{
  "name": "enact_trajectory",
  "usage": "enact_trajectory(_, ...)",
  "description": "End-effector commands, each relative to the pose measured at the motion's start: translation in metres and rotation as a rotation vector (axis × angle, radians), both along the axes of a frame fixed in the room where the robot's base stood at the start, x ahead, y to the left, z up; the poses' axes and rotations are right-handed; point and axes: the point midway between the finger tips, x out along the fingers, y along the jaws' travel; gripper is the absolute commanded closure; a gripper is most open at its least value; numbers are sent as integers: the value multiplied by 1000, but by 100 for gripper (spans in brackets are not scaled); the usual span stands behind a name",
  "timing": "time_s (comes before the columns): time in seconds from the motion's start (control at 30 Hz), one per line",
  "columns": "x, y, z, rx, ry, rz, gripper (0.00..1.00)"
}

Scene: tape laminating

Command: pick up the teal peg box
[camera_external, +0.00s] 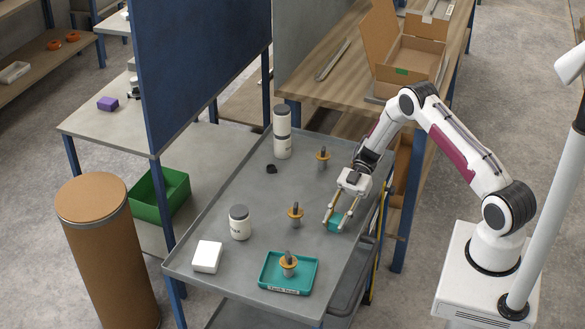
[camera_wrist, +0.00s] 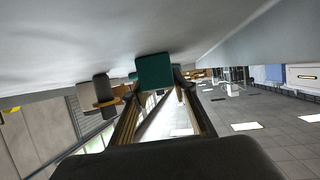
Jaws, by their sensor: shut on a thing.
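The teal peg box (camera_external: 335,222) is a small teal block near the right edge of the grey cart top. My gripper (camera_external: 335,214) reaches down to it from the right, and its two fingers are shut on the box. In the wrist view the box (camera_wrist: 155,70) sits at the fingertips (camera_wrist: 156,88), one finger at each side. The fingers partly cover the box. I cannot tell whether its underside touches the cart top.
A peg with an orange collar (camera_external: 295,214) stands left of my gripper, another (camera_external: 322,158) behind. A third stands in a teal tray (camera_external: 275,282) at the front. A white jar (camera_external: 240,224), white block (camera_external: 207,257) and tall container (camera_external: 282,135) also stand on the cart (camera_external: 235,180).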

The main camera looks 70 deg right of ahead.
Motion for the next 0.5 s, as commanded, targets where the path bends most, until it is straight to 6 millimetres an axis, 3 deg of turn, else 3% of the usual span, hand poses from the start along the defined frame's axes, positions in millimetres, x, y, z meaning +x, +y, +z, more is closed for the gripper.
enact_trajectory(0.27,0,0,6,0,-1,0,97)
enact_trajectory(0.5,0,0,26,0,-1,-1,97)
